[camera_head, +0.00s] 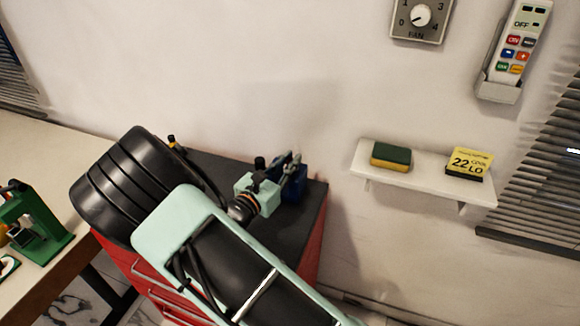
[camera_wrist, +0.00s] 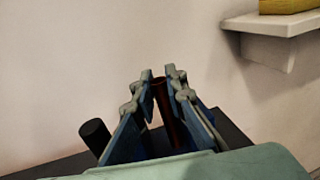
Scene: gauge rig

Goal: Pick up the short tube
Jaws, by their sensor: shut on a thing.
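My gripper (camera_wrist: 160,80) is shut on a dark red-brown tube, the short tube (camera_wrist: 172,112), which stands between its fingers in the wrist view. The tube's lower part is hidden by the fingers and my wrist. In the head view my gripper (camera_head: 293,160) is over the far right part of the dark cabinet top, by a dark blue block (camera_head: 297,188). The tube cannot be made out there. Whether its lower end touches anything is hidden.
A black cylinder (camera_wrist: 97,136) shows left of my fingers in the wrist view. The red cabinet (camera_head: 322,215) has a dark top against the wall. A white shelf (camera_head: 425,180) to the right holds a sponge (camera_head: 391,157) and a yellow-topped box (camera_head: 469,163). A green device (camera_head: 38,222) stands on the left table.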

